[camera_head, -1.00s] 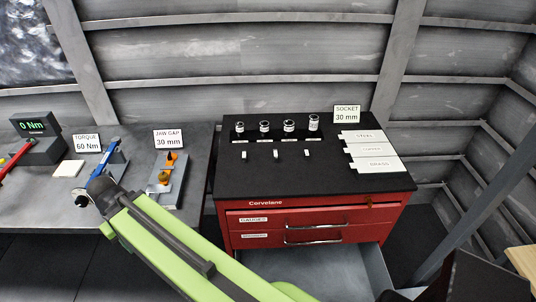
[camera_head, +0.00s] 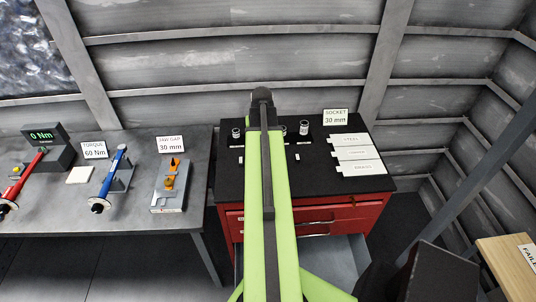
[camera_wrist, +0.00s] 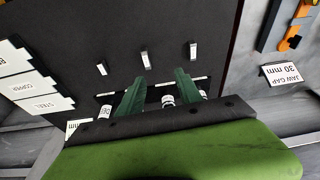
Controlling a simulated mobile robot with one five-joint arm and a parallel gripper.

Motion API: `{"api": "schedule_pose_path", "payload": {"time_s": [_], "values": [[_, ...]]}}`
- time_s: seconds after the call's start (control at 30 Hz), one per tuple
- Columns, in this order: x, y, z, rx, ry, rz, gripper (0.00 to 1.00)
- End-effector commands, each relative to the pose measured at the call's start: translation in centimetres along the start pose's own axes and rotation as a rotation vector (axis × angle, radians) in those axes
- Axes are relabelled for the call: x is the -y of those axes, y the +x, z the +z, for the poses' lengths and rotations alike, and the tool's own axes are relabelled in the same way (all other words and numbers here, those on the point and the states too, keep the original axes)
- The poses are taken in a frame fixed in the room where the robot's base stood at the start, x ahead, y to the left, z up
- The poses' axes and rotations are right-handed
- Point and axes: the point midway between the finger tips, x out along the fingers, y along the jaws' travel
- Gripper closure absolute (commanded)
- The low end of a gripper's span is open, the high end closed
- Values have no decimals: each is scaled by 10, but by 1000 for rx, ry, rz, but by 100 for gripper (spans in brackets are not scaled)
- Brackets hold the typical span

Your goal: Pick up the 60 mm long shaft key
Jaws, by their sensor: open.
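Three small silver keys lie in a row on the black cabinet top (camera_wrist: 70,25). In the wrist view these are a left key (camera_wrist: 101,69), a middle key (camera_wrist: 145,60) and a right key (camera_wrist: 193,50). The middle one looks the longest, but no length marking is readable. My gripper (camera_wrist: 161,76) is open and empty, its two green fingers pointing towards the row. The left fingertip appears close to the middle key; height above the top is unclear. In the head view one key (camera_head: 297,157) shows right of my arm, which hides the middle of the row.
Sockets (camera_head: 304,128) stand behind the keys, some between my fingers in the wrist view. White label plates (camera_head: 357,153) lie at the cabinet's right. A bench (camera_head: 130,190) at left holds torque wrenches (camera_head: 110,178) and a jaw-gap tool (camera_head: 171,182). A drawer below is open.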

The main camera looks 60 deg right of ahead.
Motion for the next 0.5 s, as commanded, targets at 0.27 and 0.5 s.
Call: {"api": "schedule_pose_path", "payload": {"time_s": [0.27,0.5], "values": [[-40,-6,-6,-16,56,16,58],[-40,29,-4,-16,55,16,58]]}}
